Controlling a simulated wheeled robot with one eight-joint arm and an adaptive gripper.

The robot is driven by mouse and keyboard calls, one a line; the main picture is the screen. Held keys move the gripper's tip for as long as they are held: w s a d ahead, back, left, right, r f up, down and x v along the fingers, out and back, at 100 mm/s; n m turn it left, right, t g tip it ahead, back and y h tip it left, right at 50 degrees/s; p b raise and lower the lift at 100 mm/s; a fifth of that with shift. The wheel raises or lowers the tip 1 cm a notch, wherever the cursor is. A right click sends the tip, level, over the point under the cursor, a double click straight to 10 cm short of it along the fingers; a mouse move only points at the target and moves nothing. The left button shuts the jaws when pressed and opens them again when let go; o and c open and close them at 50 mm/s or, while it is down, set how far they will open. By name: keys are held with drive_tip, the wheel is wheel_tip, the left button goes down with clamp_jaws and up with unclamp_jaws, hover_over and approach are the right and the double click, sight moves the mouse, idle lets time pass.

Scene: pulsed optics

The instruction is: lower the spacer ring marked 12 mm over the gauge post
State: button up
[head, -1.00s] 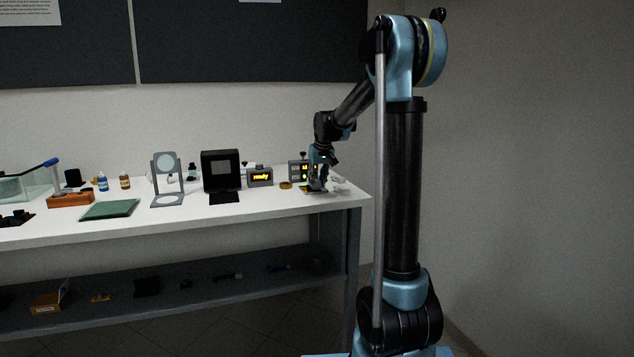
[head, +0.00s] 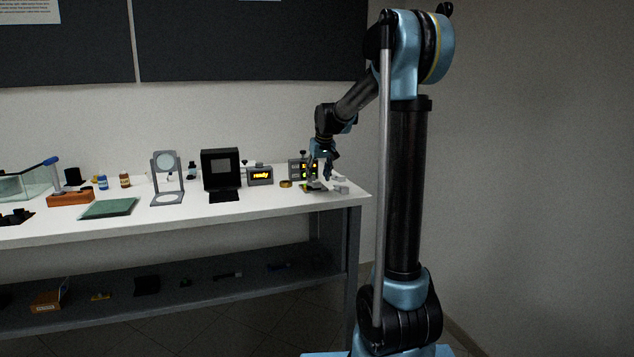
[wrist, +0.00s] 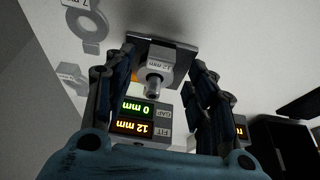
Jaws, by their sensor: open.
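The spacer ring's tag reading 12 mm (wrist: 159,66) shows upside down in the wrist view. The ring sits around the grey gauge post (wrist: 154,88), low at the dark square base plate (wrist: 178,55); its body is partly hidden by the post and tag. My gripper (wrist: 158,93) is open, with one finger on each side of the post and apart from the ring. In the head view my gripper (head: 319,175) is over the right end of the bench, where the ring is too small to make out. The readout box (wrist: 142,118) shows FIT 12 mm and GAP 0 mm.
A grey ring tagged 7 mm (wrist: 90,30) and another tagged piece (wrist: 70,76) lie beside the base. In the head view a brass-coloured ring (head: 286,184), a box reading ready (head: 260,176) and a black screen (head: 221,170) stand left of my gripper.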

drive_tip(key=v, duration=0.9)
drive_tip(key=s+d+f+m, duration=0.1)
drive_tip(key=s+d+f, duration=0.2)
drive_tip(key=s+f, duration=0.5)
drive_tip(key=s+d+f+m+g+h, duration=0.1)
drive_tip(key=s+d+f, duration=0.3)
drive_tip(key=s+f, duration=0.5)
drive_tip(key=s+d+f+m+g, duration=0.1)
drive_tip(key=s+d+f, duration=0.3)
drive_tip(key=s, duration=2.2)
wheel_tip(320, 180, down, 4)
drive_tip(key=shift+d+f, duration=0.2)
drive_tip(key=shift+w, duration=0.1)
drive_tip(key=shift+w+f, duration=0.2)
drive_tip(key=shift+w, duration=0.2)
